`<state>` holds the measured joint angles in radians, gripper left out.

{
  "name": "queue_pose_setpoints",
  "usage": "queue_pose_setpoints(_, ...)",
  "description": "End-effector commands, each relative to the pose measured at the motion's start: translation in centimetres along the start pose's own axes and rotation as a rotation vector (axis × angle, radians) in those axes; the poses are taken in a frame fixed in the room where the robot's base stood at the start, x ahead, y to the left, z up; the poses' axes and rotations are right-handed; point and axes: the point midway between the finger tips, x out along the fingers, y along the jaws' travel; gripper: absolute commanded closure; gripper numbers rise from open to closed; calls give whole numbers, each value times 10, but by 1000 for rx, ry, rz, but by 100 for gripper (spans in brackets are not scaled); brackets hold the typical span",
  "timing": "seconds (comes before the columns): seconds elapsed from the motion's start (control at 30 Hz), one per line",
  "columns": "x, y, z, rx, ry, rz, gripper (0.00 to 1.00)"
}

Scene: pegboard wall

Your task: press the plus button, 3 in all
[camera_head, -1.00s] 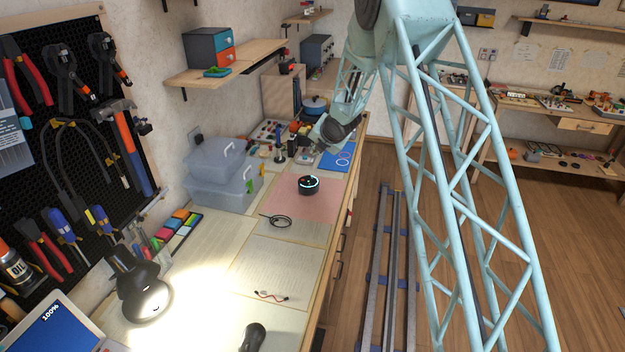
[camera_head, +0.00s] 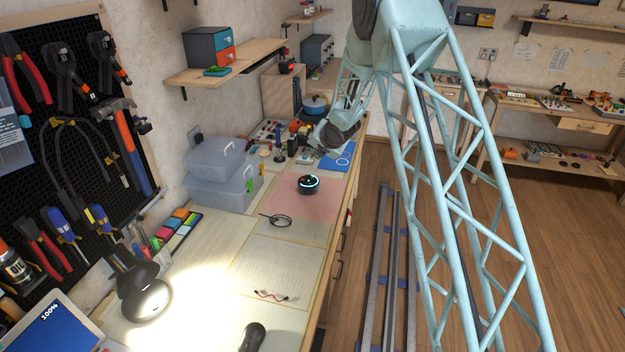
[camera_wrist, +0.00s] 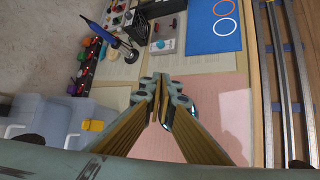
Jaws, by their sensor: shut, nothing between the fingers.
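A round black device (camera_head: 308,184) with a glowing cyan ring on top stands on the pink mat (camera_head: 326,205). Any plus mark on it is too small to make out. In the wrist view my gripper (camera_wrist: 161,88) is shut and empty, pointing over the pink mat (camera_wrist: 222,95). Its fingers hide most of the device; a bit of the glowing ring (camera_wrist: 194,109) shows beside them. I cannot tell the height of the fingertips above the device. In the head view the fingers are not clear behind the arm's end.
Clear storage boxes (camera_head: 222,175) stand left of the pink mat by the wall. A blue mat with rings (camera_head: 341,158) and several small items lie beyond it. A black cable coil (camera_head: 276,220) lies nearer. A floor rail (camera_wrist: 293,80) runs beside the bench.

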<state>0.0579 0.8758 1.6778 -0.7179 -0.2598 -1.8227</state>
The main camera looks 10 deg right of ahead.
Motion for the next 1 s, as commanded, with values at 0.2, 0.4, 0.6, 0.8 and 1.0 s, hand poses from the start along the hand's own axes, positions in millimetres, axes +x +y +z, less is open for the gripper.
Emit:
queue_pose_setpoints(0.2,12,-10,-9,1,1,-1,100)
queue_pose_setpoints(0.4,25,-18,-18,1,0,-1,100)
queue_pose_setpoints(0.6,37,-27,-28,1,1,0,100)
queue_pose_setpoints(0.8,45,-33,-33,0,0,0,100)
queue_pose_setpoints(1.0,51,-37,-37,0,0,0,100)
